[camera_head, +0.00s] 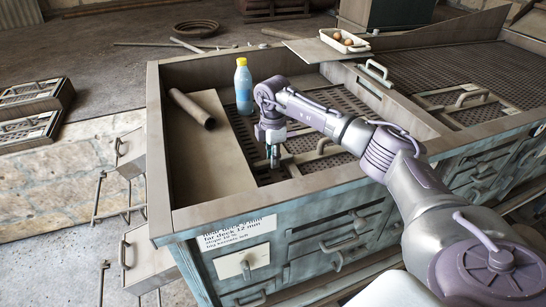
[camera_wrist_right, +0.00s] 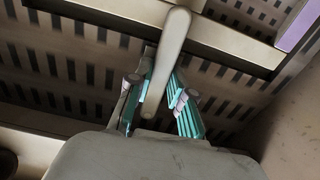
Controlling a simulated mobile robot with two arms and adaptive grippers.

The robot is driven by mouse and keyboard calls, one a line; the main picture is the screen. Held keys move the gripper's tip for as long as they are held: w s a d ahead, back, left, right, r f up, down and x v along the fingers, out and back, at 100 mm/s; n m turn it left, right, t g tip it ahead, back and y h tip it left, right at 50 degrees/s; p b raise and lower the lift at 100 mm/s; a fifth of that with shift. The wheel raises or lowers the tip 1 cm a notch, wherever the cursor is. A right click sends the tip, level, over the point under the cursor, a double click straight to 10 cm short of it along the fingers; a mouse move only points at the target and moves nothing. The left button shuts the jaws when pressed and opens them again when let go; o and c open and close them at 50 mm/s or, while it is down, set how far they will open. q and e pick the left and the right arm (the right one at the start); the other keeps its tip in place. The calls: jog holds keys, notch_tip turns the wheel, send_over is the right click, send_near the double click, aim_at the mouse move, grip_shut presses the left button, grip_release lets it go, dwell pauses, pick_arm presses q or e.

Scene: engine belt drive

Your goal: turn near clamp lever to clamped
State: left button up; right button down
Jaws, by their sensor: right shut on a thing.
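The near clamp lever (camera_wrist_right: 172,55) is a pale beige bar in the wrist view. Its lower end lies between the fingers of my right gripper (camera_wrist_right: 160,108). The teal finger pads stand on both sides of it, and the gripper is shut on it. In the head view my right gripper (camera_head: 273,158) points down inside the near bay of the machine, low over the slotted deck (camera_head: 241,128). There the lever is mostly hidden by the gripper. My left gripper is not in view.
A blue bottle with a yellow cap (camera_head: 243,85) stands in the bay left of my gripper. A rusty pipe (camera_head: 192,107) lies farther left. A white tray with eggs (camera_head: 344,41) sits at the back. The bay's raised front rim (camera_head: 290,190) is close to my gripper.

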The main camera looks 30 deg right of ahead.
jog(key=shift+d+r, duration=0.1)
jog(key=c, duration=1)
grip_release()
jog(key=shift+c, duration=0.2)
notch_tip(320, 180, up, 12)
